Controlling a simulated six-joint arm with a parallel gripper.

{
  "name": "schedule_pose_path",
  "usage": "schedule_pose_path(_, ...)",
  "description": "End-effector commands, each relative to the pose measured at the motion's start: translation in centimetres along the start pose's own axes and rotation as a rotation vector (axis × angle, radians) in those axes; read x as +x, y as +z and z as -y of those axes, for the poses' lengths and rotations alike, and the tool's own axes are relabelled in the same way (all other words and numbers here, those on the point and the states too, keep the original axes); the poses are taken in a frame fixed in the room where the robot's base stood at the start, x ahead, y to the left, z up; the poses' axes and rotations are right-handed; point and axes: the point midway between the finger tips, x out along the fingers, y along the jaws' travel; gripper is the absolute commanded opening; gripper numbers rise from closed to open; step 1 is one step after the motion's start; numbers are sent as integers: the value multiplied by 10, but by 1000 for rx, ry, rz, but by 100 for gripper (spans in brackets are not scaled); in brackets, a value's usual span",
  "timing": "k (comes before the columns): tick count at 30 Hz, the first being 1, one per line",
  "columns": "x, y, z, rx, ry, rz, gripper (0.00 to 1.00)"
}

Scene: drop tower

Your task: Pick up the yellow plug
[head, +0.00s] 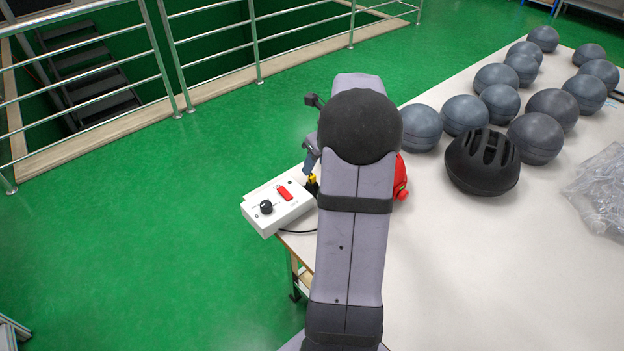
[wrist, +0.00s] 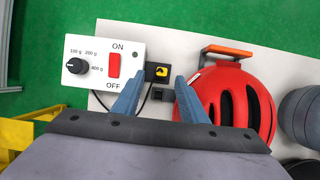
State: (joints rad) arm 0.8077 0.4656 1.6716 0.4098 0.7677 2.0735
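The yellow plug (wrist: 162,71) sits in a small black block right of the white control box (wrist: 103,62) in the wrist view. In the head view a bit of the yellow plug (head: 312,181) shows beside my arm, which hides the rest. My gripper (wrist: 159,82) is open, its two blue fingers either side of the plug's position in the picture, with nothing held between them. I cannot tell how far above the plug the fingertips are. A second small black block lies just below the plug.
A red helmet (wrist: 235,103) lies close to the right finger, with an orange bar (wrist: 228,51) at its top. The white box has a knob and a red switch. Several grey balls (head: 465,115) and a black helmet (head: 482,165) stand on the white table (head: 455,270).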

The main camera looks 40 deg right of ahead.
Motion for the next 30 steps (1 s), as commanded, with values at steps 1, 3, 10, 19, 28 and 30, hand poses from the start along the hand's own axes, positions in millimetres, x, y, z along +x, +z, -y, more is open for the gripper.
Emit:
schedule_pose_path(1, 5, -1, -1, -1, 3, -2, 39)
schedule_pose_path(3, 9, 0, 0, -1, 1, -1, 39)
schedule_pose_path(10, 16, -2, 0, -1, 3, -2, 39)
schedule_pose_path(19, 51, -5, 4, -2, 3, -3, 39)
schedule_pose_path(28, 62, -5, 5, -3, 0, -1, 39)
schedule_pose_path(30, 62, -5, 5, -3, 0, -1, 39)
